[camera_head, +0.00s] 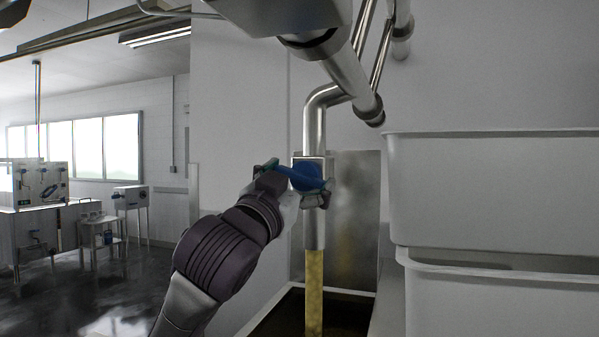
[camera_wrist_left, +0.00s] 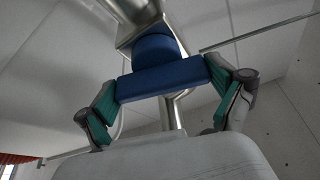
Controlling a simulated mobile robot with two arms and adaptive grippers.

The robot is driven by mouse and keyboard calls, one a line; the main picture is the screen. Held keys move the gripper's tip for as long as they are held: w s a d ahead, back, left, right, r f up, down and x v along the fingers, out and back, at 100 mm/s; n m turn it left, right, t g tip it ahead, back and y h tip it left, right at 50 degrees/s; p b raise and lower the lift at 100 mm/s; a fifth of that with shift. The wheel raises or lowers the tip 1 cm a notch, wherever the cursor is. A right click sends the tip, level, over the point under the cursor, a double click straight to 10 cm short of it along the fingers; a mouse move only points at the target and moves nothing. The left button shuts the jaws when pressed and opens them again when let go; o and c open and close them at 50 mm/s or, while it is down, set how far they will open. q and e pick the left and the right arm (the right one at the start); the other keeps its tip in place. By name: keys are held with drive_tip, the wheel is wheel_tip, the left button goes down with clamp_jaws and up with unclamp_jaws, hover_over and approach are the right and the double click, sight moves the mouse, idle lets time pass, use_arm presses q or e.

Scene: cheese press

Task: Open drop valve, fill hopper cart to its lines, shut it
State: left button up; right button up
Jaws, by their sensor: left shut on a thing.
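The drop valve is a steel block on a vertical pipe (camera_head: 314,125) with a blue handle (camera_head: 308,178). My left gripper (camera_head: 293,183) is shut on this handle; in the left wrist view its green-padded fingers (camera_wrist_left: 165,100) hold both ends of the blue bar (camera_wrist_left: 163,78). A yellowish, grainy stream (camera_head: 314,290) comes straight down from the pipe's outlet. Below is an open container with a pale rim (camera_head: 262,314), seemingly the hopper cart, cut off by the picture's bottom. Its inside looks dark brown; the fill level and lines cannot be made out. My right gripper is not in view.
Large pale stacked tubs (camera_head: 490,190) stand close on the right. Steel pipes (camera_head: 350,75) run overhead. A steel panel (camera_head: 357,220) stands behind the outlet. Equipment on tables (camera_head: 35,235) stands far left, with open dark floor in front.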

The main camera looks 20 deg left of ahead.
use_arm(q)
drive_tip(key=shift+m+g+h+p, duration=0.5)
drive_tip(key=shift+m+h+p, duration=0.55)
drive_tip(key=shift+m, duration=1.35)
drive_tip(key=o, duration=0.8)
drive_tip(key=v, duration=1.2)
